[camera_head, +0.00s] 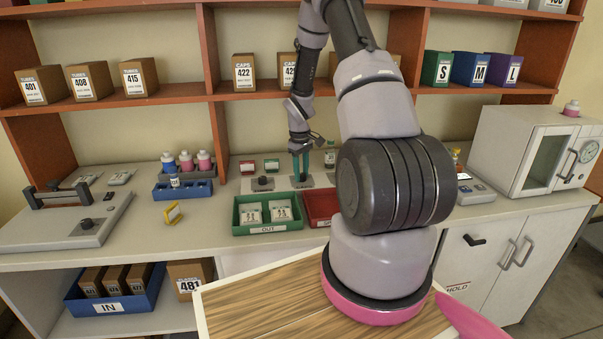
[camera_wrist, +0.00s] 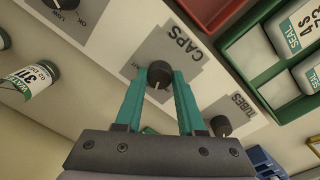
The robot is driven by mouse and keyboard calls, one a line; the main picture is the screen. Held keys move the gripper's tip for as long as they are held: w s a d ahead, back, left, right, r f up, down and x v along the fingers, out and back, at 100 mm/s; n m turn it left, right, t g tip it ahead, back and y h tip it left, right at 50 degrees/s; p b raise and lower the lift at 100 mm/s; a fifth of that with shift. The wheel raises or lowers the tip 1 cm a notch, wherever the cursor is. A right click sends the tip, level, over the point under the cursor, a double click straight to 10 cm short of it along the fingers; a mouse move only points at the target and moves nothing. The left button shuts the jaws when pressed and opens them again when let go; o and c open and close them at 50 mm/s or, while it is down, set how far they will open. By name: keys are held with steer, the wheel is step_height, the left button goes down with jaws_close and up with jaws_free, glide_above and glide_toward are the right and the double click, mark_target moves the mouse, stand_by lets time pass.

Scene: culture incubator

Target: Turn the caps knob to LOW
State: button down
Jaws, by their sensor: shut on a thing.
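The caps knob (camera_wrist: 159,74) is a dark round knob on a grey square plate printed CAPS (camera_wrist: 187,48) in the wrist view. A pale pointer line shows on its face, but I cannot read which setting it marks. My gripper (camera_wrist: 158,78) has its two teal fingers on either side of the knob, shut on it. In the head view my gripper (camera_head: 300,168) points straight down at a grey plate on the counter, and the knob is hidden there. The position labels around the knob, LOW included, are not readable.
A similar tubes knob (camera_wrist: 221,126) is close by, and another dark knob (camera_wrist: 65,3) is at the wrist view's top left. A green OUT tray (camera_head: 267,228) and a red tray (camera_head: 319,222) are in front. A blue rack (camera_head: 184,190) stands left.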

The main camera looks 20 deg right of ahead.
steer(key=shift+m, duration=2.3)
steer(key=c, duration=0.5)
jaws_free()
steer(key=r, duration=1)
steer(key=shift+a+r, duration=0.2)
steer(key=shift+r, duration=0.2)
